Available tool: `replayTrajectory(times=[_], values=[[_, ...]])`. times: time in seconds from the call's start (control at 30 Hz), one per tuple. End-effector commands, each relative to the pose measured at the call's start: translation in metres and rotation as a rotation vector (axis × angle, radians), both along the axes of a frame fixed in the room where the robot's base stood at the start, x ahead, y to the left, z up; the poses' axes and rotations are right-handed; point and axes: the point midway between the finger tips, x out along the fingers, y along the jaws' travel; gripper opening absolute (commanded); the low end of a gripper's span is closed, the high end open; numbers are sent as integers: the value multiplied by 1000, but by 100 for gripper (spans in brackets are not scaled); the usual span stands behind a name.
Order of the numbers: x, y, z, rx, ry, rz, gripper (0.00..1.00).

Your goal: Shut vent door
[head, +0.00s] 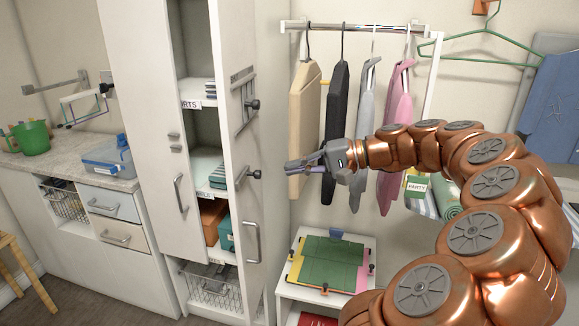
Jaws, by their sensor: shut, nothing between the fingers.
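I cannot pick out a vent door for certain in the head view. A tall white cabinet (258,60) stands left of centre with its shelves exposed. A white door panel (140,75) with a bar handle stands at the left of the shelves. My gripper (291,168) points left at mid-height, in front of the hanging garments and to the right of the cabinet. Its fingers are shut and empty. My copper arm reaches in from the right and hides part of the wall and rack behind it.
Several garments (304,105) hang from a rail (350,27) behind my gripper. A low white stand (287,286) holds a green folding board (328,262). A counter (65,172) with a green bucket (31,138) and a blue box (108,157) is at the left. A wooden stool (25,270) stands at lower left.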

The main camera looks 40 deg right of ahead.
Motion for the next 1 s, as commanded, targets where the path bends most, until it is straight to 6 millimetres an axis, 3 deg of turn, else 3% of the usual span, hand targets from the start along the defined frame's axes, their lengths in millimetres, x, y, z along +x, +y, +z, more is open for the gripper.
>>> replayTrajectory(times=[0.43,0.6,1.0], values=[[60,48,-22,4,3,8,0],[79,60,-21,-1,2,4,0],[91,69,-23,0,1,1,0]])
